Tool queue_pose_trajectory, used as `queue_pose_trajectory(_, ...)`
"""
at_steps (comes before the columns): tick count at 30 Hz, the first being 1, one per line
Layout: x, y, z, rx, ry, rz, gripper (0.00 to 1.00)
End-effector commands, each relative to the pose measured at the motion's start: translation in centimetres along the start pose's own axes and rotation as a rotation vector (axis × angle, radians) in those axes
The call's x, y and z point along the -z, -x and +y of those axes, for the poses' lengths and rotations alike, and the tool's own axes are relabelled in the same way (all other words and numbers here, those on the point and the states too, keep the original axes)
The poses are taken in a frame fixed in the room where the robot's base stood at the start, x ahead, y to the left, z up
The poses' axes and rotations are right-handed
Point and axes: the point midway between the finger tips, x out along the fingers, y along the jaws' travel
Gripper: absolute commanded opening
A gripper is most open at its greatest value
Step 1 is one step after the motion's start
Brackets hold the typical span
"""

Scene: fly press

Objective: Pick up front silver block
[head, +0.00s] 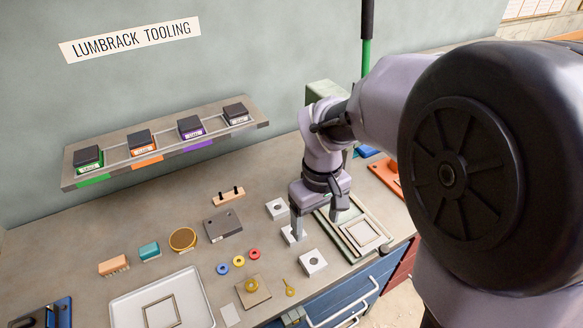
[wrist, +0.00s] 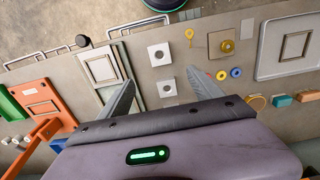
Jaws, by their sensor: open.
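The front silver block (head: 312,268) is a light square block with a round hole in its top, lying flat near the bench's front edge. In the wrist view it is the upper block (wrist: 153,50). A middle silver block (head: 287,235) lies behind it, partly covered by a finger in the head view. A rear silver block (head: 276,205) lies farther back. My gripper (head: 316,230) points down, open and empty, behind and apart from the front block. In the wrist view my fingertips (wrist: 160,79) flank the middle block (wrist: 161,87).
A green tray with a pale frame (head: 362,234) lies right of the blocks. A tan plate with a yellow ring (head: 250,303), a yellow key-like piece (head: 290,291) and small red, blue and yellow rings lie left. Drawers with handles (head: 343,306) face the front.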

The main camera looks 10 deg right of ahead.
Motion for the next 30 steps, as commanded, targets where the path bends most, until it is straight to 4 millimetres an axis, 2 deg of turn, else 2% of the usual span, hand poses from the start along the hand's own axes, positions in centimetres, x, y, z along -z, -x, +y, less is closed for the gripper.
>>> queue_pose_trajectory(1, -0.1, -2.4, 0.0, 0.002, 0.0, -0.004, 0.75)
queue_pose_trajectory(3, -0.1, -4.7, 0.0, 0.002, -0.001, -0.004, 0.75)
queue_pose_trajectory(6, -0.1, -7.5, 0.0, 0.002, -0.002, -0.002, 0.75)
queue_pose_trajectory(9, -0.1, -9.3, 0.0, 0.001, -0.003, -0.001, 0.75)
queue_pose_trajectory(14, -0.1, -10.5, 0.0, 0.001, -0.004, 0.001, 0.75)
queue_pose_trajectory(21, -0.5, -15.0, 0.2, 0.002, -0.004, -0.001, 0.75)
queue_pose_trajectory(28, -0.5, -15.1, 0.2, 0.0, -0.004, 0.002, 0.75)
queue_pose_trajectory(30, -0.5, -15.1, 0.2, 0.0, -0.004, 0.002, 0.61)
